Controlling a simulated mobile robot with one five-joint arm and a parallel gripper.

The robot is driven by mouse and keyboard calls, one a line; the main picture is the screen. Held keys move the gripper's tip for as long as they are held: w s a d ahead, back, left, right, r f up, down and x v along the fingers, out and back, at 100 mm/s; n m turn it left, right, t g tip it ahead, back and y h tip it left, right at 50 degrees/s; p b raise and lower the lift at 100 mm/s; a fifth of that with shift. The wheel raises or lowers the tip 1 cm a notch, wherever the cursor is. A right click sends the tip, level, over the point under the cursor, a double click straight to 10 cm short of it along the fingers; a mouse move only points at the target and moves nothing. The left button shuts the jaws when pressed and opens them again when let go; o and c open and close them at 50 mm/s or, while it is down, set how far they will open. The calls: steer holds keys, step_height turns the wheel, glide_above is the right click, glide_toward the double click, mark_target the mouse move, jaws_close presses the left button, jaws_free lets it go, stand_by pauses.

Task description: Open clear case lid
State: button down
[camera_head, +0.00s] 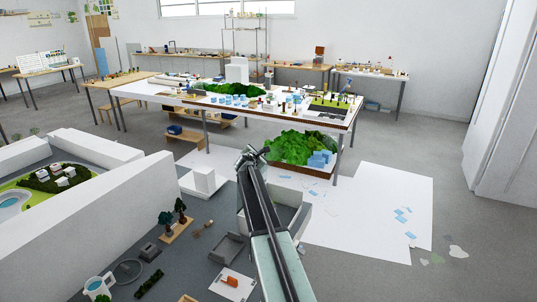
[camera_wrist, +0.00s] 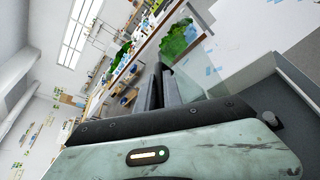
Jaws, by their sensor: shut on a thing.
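My gripper (camera_head: 248,156) reaches out over the grey work surface, its fingers close together. In the wrist view the dark fingers (camera_wrist: 160,78) are shut on the edge of a thin see-through pane (camera_wrist: 194,52), which appears to be the clear case lid. The pane stands tilted beside the fingers, and the green model shows through it. In the head view the pane is too faint to make out. A pale open-topped box (camera_head: 293,217), perhaps the case, lies just right of my arm and is partly hidden by it.
A white block (camera_head: 203,181), small model trees (camera_head: 173,214) and a grey tray (camera_head: 228,247) stand left of my arm. A long white wall (camera_head: 115,205) bounds the left side. Beyond is a table of models (camera_head: 180,97) with a green hill model (camera_head: 295,147) below.

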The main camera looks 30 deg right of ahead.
steer(key=shift+w+a+r+n+g, duration=0.1)
steer(key=shift+w+a+n+g, duration=0.1)
steer(key=shift+w+a, duration=0.3)
steer(key=shift+w+a+n+g, duration=0.2)
steer(key=shift+w+a, duration=0.1)
steer(key=shift+w, duration=0.4)
steer(key=c, duration=1.8)
jaws_free()
steer(key=shift+o, duration=0.2)
steer(key=p+v, duration=0.3)
steer(key=v, duration=0.5)
steer(key=shift+d, duration=0.1)
